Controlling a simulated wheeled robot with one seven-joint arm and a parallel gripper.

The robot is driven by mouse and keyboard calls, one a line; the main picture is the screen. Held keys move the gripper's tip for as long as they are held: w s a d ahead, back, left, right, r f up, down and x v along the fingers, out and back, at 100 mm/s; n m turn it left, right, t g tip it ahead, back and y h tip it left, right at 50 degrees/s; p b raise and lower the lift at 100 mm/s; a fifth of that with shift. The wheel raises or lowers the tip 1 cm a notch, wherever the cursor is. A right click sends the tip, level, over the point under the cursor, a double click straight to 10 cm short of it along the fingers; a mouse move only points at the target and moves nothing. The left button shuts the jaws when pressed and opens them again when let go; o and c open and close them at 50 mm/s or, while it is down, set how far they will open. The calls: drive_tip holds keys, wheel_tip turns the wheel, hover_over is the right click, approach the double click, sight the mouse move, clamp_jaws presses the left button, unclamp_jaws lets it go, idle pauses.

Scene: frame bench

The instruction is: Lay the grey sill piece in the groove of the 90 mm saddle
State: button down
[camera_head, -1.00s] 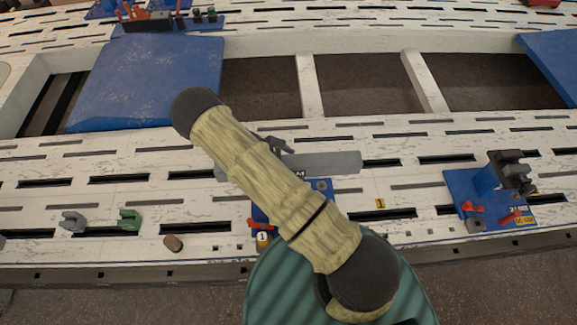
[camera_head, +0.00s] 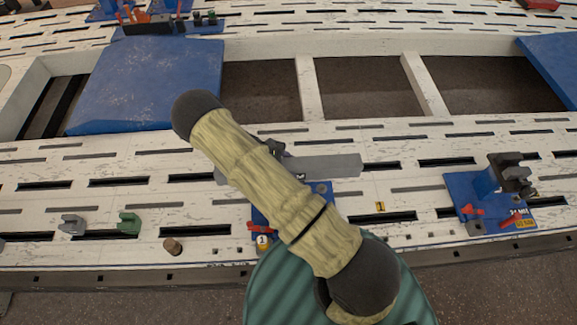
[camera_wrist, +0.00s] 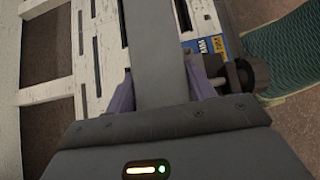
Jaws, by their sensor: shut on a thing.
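The grey sill piece (camera_head: 330,166) is a long flat bar, lying crosswise behind my arm in the head view. In the wrist view the sill piece (camera_wrist: 158,55) runs up between my two fingers. My gripper (camera_wrist: 162,92) is shut on it; in the head view my arm mostly hides the gripper. A blue fixture (camera_head: 260,217) with a red clamp and a tag marked 1 is partly hidden under my arm. Another blue fixture (camera_head: 470,188) with dark jaws, red levers and a yellow millimetre label stands at the right. I cannot tell whether the sill piece touches anything below.
The white slotted bench (camera_head: 110,165) spans the view. A grey clip (camera_head: 73,224), a green clip (camera_head: 129,223) and a brown knob (camera_head: 172,246) stand at its front left. A blue panel (camera_head: 150,85) lies behind. Bare bench lies between the two blue fixtures.

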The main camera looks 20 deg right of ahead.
wheel_tip(320, 180, up, 10)
drive_tip(key=shift+r+b, duration=0.1)
drive_tip(key=shift+b, duration=0.35)
drive_tip(key=shift+d, duration=0.1)
idle(0.7)
